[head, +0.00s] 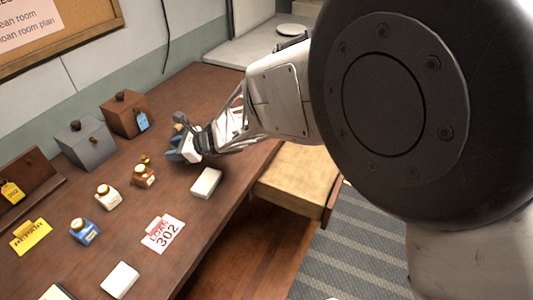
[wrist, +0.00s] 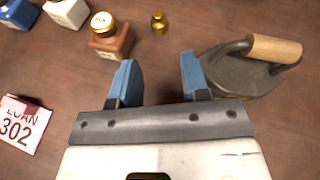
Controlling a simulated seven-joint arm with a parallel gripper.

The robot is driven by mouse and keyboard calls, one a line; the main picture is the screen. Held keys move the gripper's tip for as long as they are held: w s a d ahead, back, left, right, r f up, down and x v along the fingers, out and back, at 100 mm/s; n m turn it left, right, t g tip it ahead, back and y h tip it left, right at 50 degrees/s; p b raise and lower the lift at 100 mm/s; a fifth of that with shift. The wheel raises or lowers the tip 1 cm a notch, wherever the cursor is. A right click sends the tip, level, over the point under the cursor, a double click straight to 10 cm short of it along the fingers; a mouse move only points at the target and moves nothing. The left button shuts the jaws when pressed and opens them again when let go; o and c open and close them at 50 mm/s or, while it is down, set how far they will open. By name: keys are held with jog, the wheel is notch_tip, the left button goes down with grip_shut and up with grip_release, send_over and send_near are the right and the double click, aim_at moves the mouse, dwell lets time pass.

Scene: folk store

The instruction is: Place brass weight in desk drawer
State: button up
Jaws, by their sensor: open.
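The brass weight (wrist: 159,22) is a small gold knobbed piece standing on the desk at the top middle of the wrist view. It also shows in the head view (head: 146,159), just left of my gripper (head: 174,151). In the wrist view, my gripper (wrist: 155,78) has two blue fingers spread apart with nothing between them. The weight lies beyond the fingertips, apart from them. The desk drawer (head: 298,172) is pulled open at the desk's right side in the head view, and its visible light-coloured floor looks bare.
A dark iron (wrist: 245,72) with a wooden handle stands close beside the right finger. A brown bottle (wrist: 112,38) stands near the left finger. White (head: 108,197) and blue (head: 84,232) bottles, a white block (head: 206,183) and a LOAN 302 card (head: 163,233) are nearby.

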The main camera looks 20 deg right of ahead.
jog(key=w+d+r+m+t+h, duration=0.2)
jog(key=d+r+m+t+h, duration=0.25)
jog(key=d+r+m, duration=0.5)
jog(key=s+d+r+m+h, duration=0.65)
jog(key=d+r+m, duration=0.2)
jog(key=m, duration=0.75)
jog(key=s+d+m+g, duration=0.3)
jog(key=s+m+g, duration=0.1)
jog(key=s+m, duration=0.8)
jog(key=s+d+r+m+g+h, duration=0.1)
jog(key=s+d+m+g, duration=0.2)
jog(key=s+m, duration=1)
jog(key=s+g, duration=0.1)
jog(key=s, duration=0.2)
jog(key=shift+s+d, duration=0.2)
jog(key=shift+s, duration=0.2)
jog(key=shift+o, duration=0.3)
